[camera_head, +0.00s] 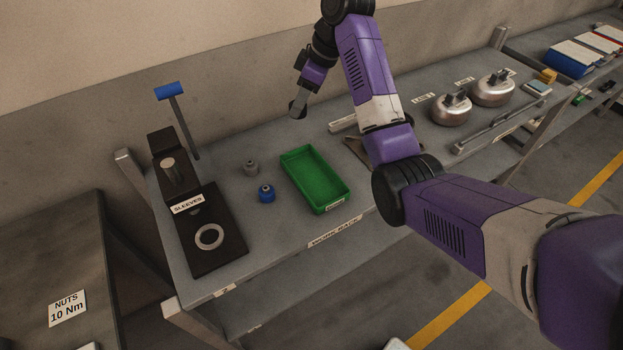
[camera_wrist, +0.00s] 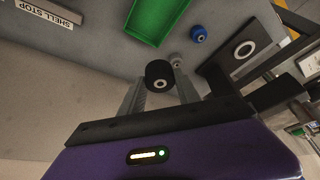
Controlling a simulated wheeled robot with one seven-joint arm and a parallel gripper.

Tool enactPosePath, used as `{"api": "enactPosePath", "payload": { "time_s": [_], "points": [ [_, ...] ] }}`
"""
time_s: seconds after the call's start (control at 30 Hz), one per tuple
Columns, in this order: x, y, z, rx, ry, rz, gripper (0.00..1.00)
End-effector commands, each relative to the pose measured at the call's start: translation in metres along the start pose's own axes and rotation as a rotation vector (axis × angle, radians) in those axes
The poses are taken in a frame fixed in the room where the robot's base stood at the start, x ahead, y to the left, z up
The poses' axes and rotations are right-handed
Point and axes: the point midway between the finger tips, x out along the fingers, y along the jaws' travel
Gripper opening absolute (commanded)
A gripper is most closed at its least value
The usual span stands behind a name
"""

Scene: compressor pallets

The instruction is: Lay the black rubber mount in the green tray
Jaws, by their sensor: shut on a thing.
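The black rubber mount (camera_wrist: 157,75) is a short dark cylinder with a light hole in its face. In the wrist view it sits between the two fingers of my gripper (camera_wrist: 158,84), which is shut on it. In the head view my gripper (camera_head: 298,108) is above the back of the bench, behind the green tray; the mount cannot be made out there. The green tray (camera_head: 333,203) lies on the bench and looks empty. The wrist view also shows the tray (camera_wrist: 132,30), beyond the fingertips and apart from the mount.
A blue mount (camera_head: 266,194) and a grey mount (camera_head: 251,168) stand left of the tray. Further left is a dark sleeve press (camera_head: 215,251) with a blue-handled lever (camera_head: 178,112). Silver compressor shells (camera_head: 450,110) stand to the right, beyond my arm.

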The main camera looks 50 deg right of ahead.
Motion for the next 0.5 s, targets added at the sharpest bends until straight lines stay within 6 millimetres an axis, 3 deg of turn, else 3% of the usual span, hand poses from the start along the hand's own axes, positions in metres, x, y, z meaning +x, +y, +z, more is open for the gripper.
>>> {"api": "enactPosePath", "payload": {
  "time_s": [0.2, 0.5],
  "points": [
    [0.003, 0.001, 0.009, -0.001, 0.000, -0.002, 0.00],
    [0.059, 0.000, 0.033, 0.001, -0.002, -0.005, 0.00]
  ]
}}
